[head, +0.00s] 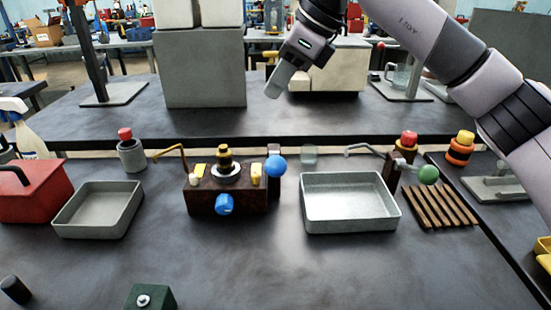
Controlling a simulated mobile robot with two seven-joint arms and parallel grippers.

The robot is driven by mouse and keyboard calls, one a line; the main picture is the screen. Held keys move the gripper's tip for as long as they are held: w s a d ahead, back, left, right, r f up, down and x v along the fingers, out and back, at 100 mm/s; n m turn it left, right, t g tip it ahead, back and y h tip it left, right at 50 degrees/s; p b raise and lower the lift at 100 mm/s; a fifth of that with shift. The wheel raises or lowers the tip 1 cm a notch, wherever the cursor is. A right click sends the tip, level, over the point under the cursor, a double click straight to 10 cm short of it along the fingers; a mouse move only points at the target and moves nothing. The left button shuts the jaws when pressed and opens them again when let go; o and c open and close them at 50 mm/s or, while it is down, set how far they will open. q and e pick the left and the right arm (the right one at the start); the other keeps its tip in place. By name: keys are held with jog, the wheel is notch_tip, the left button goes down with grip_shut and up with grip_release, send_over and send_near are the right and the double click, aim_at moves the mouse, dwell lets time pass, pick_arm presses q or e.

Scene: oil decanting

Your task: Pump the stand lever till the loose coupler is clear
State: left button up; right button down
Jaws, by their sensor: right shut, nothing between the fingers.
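A dark brown stand (247,202) is at the centre of the near bench. It has a blue knob on its front, yellow fittings on top and a lever arm with a blue ball (276,166) at its right. A black and yellow coupler-like piece (224,157) stands on a pale disc on top; I cannot tell if it is loose. A second lever with a green ball (428,174) is at the right. My right gripper (272,90) is shut and empty, above the back bench and apart from both levers. My left gripper is not in view.
A grey tray (98,228) is left of the stand and a metal tray (350,226) right of it. A slatted wooden rack (440,206), a red container (32,194) and a green block (150,297) are nearby. The front of the bench is mostly clear.

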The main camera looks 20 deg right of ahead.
aim_at(275, 161)
jog(key=s+f+b, duration=0.1)
jog(key=f+b, duration=0.3)
jog(key=b, duration=0.1)
jog(key=s+f+b, duration=0.1)
jog(key=f+b, duration=0.1)
jog(key=shift+s+a+f, duration=0.15)
jog(key=shift+s+a, duration=0.15)
jog(key=shift+a, duration=0.05)
jog(key=shift+s+a+f+b, duration=0.1)
jog(key=shift+s+f+b, duration=0.2)
jog(key=shift+f+b, duration=0.25)
jog(key=shift+r, duration=0.15)
dwell(1.2)
jog(key=shift+s+f+b, duration=0.2)
jog(key=shift+f+b, duration=0.15)
jog(key=shift+f, duration=0.05)
jog(key=shift+f, duration=0.2)
